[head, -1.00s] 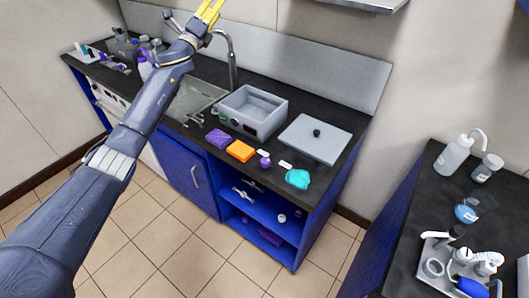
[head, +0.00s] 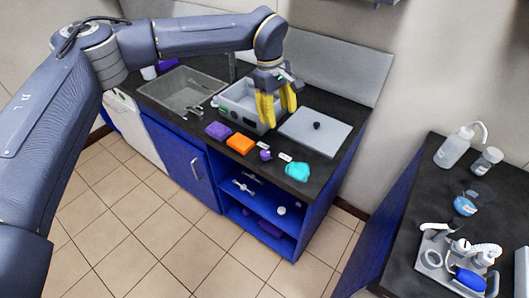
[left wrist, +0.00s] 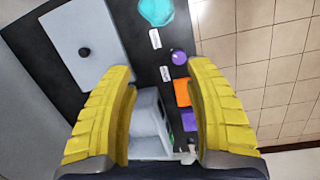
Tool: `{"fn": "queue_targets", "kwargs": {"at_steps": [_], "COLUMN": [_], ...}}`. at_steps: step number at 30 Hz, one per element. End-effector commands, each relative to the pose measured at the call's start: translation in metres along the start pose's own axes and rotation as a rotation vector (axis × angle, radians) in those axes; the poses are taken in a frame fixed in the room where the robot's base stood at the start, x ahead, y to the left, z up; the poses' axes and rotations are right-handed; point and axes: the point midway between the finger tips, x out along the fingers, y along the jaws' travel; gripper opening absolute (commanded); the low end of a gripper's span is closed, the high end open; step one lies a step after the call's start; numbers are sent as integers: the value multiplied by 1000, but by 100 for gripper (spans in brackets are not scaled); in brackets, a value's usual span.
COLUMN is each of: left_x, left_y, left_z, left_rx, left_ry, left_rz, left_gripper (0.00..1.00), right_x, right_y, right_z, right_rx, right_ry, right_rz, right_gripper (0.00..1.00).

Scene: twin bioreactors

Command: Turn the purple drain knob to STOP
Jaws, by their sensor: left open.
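The small purple knob (head: 265,155) sits at the front edge of the dark counter, between two small white labels too small to read. It also shows in the left wrist view (left wrist: 179,57), beyond the fingertips and a little right of centre. My left gripper (head: 277,108) has yellow fingers pointing down over the right side of the grey open box, behind the knob. In the left wrist view the gripper (left wrist: 160,72) is wide open with nothing between its fingers. The knob's setting cannot be read. My right gripper is not in view.
An orange cloth (head: 240,143) and a purple cloth (head: 218,131) lie left of the knob, a teal cloth (head: 298,171) right. The grey box (head: 235,112) and grey lid (head: 312,135) stand behind. A sink (head: 182,90) is at left. Another counter (head: 400,245) holds bottles.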

Motion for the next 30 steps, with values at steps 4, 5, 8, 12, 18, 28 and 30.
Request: {"fn": "queue_targets", "kwargs": {"at_steps": [4,5,8,12,18,28,30], "left_x": [1,1,4,18,52,111,123], "left_y": [-18,-20,-24,-26,-29,-35,-36], "left_z": [-20,-22,-27,-29,-33,-41,-43], "left_rx": [20,22,25,24,25,23,24], "left_ry": [108,119,139,139,137,136,137], "left_rz": [-75,-83,-99,-103,-102,-101,-100], "left_gripper": [54,54,54,54,54,54,54], "right_x": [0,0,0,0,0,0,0], "right_y": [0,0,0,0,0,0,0], "right_z": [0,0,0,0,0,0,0], "right_rx": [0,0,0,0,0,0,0], "right_ry": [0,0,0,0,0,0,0], "right_rz": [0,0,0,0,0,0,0], "right_gripper": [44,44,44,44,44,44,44]}}
